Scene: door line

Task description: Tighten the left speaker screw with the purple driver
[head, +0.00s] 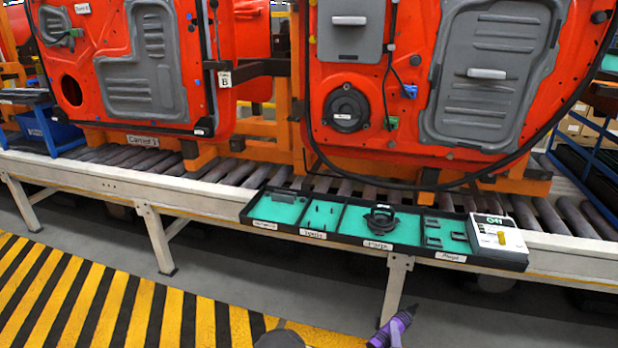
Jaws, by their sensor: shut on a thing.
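The purple driver (404,319) shows at the bottom edge, right of centre, tilted up to the right. A grey piece of my gripper (394,335) lies across it, and my gripper is shut on the driver; most of the gripper is cut off by the frame. The black round speaker (346,108) sits at the lower left of the right-hand red door (400,110). The driver is well below and apart from the speaker.
A black tray with teal compartments (324,215) lies on the front of the roller conveyor (240,175), holding small parts and a black ring-shaped part (381,218). A white box (497,236) stands at its right end. A second red door (150,60) hangs at left. A black cable loops below the right-hand door.

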